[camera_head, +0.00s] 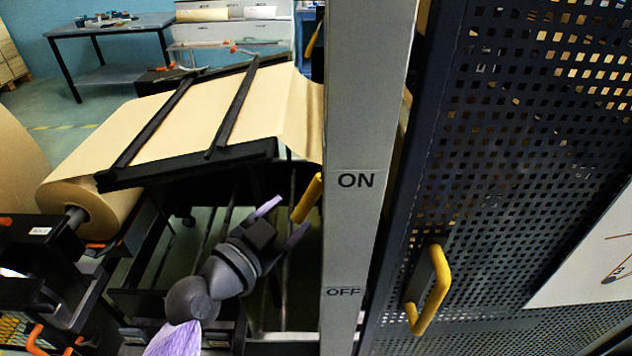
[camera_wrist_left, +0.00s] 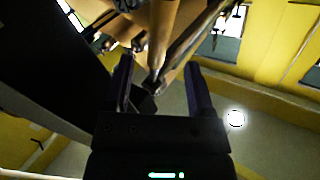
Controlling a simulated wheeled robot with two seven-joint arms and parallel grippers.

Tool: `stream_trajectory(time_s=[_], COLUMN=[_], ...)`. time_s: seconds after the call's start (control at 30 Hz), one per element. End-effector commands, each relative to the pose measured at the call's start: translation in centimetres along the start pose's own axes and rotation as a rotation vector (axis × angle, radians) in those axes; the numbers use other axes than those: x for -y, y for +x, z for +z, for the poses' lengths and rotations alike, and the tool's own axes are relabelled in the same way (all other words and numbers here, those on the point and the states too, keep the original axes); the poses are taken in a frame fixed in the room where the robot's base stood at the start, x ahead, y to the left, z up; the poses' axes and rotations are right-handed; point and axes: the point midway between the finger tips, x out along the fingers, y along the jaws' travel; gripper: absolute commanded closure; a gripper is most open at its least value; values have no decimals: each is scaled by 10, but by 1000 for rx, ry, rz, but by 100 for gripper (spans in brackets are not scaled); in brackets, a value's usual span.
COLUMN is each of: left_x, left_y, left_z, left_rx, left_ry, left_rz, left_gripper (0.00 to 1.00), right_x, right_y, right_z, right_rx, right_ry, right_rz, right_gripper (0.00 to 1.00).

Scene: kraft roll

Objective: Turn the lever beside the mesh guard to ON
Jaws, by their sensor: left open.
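The lever's yellow handle (camera_head: 308,198) shows at the left edge of the grey post, near the height of the ON label (camera_head: 356,180) and above the OFF label (camera_head: 343,292). Its base is hidden. My left gripper (camera_head: 283,220) is open just left of and below the handle, its two purple-grey fingers pointing up toward it. In the left wrist view, a tan-yellow bar (camera_wrist_left: 163,35), seemingly the handle, stands beyond and between the open fingers (camera_wrist_left: 160,85). I cannot tell whether it touches them. My right gripper is not in view.
The grey post (camera_head: 366,110) stands close to my left gripper. The dark mesh guard (camera_head: 540,130) with a yellow pull handle (camera_head: 429,290) fills the right. A kraft paper roll (camera_head: 95,205) and its black frame lie left. A table (camera_head: 110,30) stands far back.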

Motion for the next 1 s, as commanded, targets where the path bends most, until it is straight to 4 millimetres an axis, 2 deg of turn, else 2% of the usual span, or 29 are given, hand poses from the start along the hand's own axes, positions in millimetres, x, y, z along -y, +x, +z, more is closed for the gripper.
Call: stream_trajectory(time_s=[0.1, 0.3, 0.5, 0.73, 1.0], left_x=[0, 0, 0, 0, 0], left_y=[28, 65, 79, 80, 79], left_z=[0, 2, 1, 1, 2], left_rx=[-3, 2, 3, 4, 4], left_ry=[-5, -3, -2, -2, -3], left_rz=[0, -1, -1, -1, -1], left_gripper=[30, 30, 30, 30, 87], right_x=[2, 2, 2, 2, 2], right_y=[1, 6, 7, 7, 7], right_z=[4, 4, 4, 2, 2], right_rx=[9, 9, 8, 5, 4], right_ry=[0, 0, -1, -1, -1], right_rz=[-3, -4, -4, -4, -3], right_gripper=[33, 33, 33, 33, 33])
